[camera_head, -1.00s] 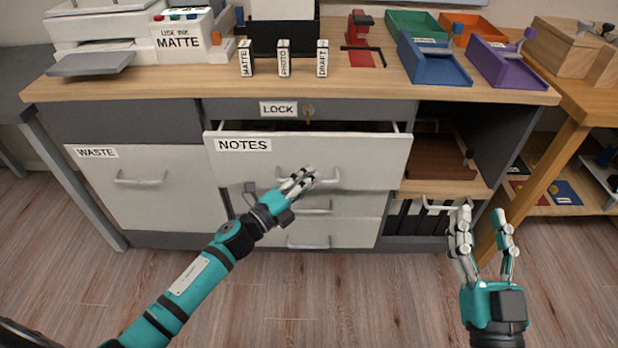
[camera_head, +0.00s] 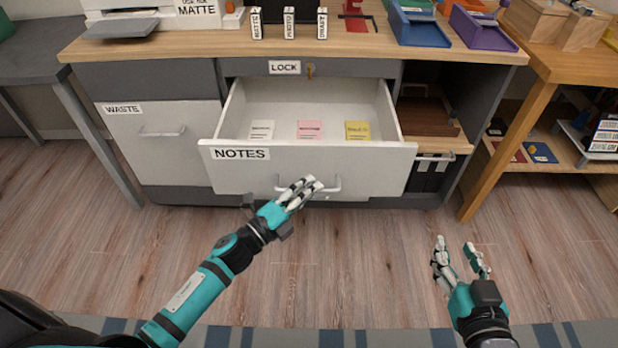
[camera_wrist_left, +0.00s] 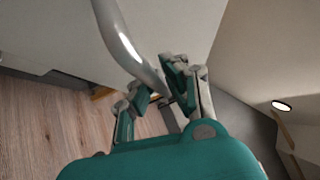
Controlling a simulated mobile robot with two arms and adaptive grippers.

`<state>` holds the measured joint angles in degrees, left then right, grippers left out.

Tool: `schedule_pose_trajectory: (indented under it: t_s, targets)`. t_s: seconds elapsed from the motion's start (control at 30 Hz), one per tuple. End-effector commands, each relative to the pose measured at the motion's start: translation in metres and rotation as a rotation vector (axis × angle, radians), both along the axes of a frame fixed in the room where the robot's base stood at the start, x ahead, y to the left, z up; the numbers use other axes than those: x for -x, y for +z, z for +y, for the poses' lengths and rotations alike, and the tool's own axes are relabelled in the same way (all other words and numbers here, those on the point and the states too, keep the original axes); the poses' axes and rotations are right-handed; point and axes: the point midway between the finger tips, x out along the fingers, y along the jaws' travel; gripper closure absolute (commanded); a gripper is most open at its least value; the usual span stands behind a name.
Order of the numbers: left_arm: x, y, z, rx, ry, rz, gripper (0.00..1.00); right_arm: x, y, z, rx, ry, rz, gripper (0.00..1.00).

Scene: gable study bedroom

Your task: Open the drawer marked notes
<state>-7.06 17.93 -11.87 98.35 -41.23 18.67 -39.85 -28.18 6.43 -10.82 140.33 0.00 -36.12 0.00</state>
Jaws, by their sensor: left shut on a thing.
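The drawer marked NOTES (camera_head: 240,170) is pulled well out of the cabinet in the head view. Inside it lie a white pad (camera_head: 262,130), a pink pad (camera_head: 309,130) and a yellow pad (camera_head: 357,131). My left gripper (camera_head: 306,187) is at the drawer's front and shut on its bar handle (camera_head: 332,188). In the left wrist view the curved handle (camera_wrist_left: 128,50) runs between the fingers (camera_wrist_left: 160,95). My right gripper (camera_head: 459,254) is open and empty, over the floor at the lower right, apart from the cabinet.
A LOCK panel (camera_head: 285,67) with a key (camera_head: 310,71) sits above the drawer. The WASTE drawer (camera_head: 163,150) to the left is shut. Labelled blocks, trays and a printer (camera_head: 125,22) stand on the top. A wooden table (camera_head: 545,62) stands at the right. The floor in front is clear.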

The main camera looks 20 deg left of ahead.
Motion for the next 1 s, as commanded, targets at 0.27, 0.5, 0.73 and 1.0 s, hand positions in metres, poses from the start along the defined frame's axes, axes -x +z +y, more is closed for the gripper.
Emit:
schedule_pose_trajectory:
  t_s: [0.27,0.5,0.73,1.0]
  targets:
    - [0.0059,-0.0065,-0.0001,-0.009,0.005,0.011,1.0,0.0023,-0.0062,-0.0014,0.008,-0.002,0.032,0.6]
    - [0.0056,-0.0069,0.0001,-0.009,0.005,0.011,0.89,0.0021,-0.006,-0.0013,0.007,-0.002,0.031,0.6]
    - [0.0051,-0.0041,-0.0003,-0.005,0.004,0.007,0.66,0.0021,-0.0058,-0.0014,0.007,-0.002,0.03,0.6]
    - [0.0073,-0.0027,0.0008,-0.002,0.003,0.004,0.66,0.0022,-0.005,-0.0012,0.007,-0.001,0.028,0.6]
